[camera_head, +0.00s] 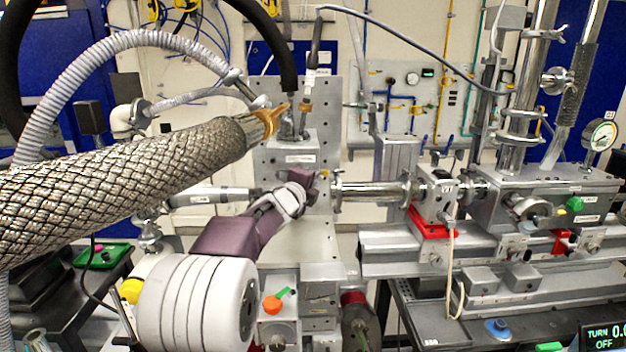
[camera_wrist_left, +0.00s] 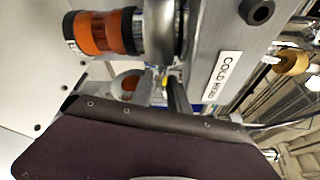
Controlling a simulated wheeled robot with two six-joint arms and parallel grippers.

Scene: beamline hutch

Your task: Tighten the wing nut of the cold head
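The cold head is a grey metal block (camera_head: 293,157) on an upright plate, with hoses at its top. In the left wrist view its face (camera_wrist_left: 225,50) carries the label COLD HEAD. A metal clamp part (camera_wrist_left: 165,40) stands beside an orange-brown cylinder (camera_wrist_left: 105,32). I cannot make out the wing nut clearly in either view. My left gripper (camera_head: 306,178) is just under the cold head block. In the left wrist view its dark body fills the foreground and hides most of its fingers (camera_wrist_left: 170,92) near the clamp. My right gripper is not in view.
A thick braided hose (camera_head: 120,180) crosses the left of the head view, above my left arm. A steel beam pipe (camera_head: 370,190) runs right to a valve assembly (camera_head: 435,195). A display (camera_head: 606,337) at lower right reads TURN 0, cut off, and OFF.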

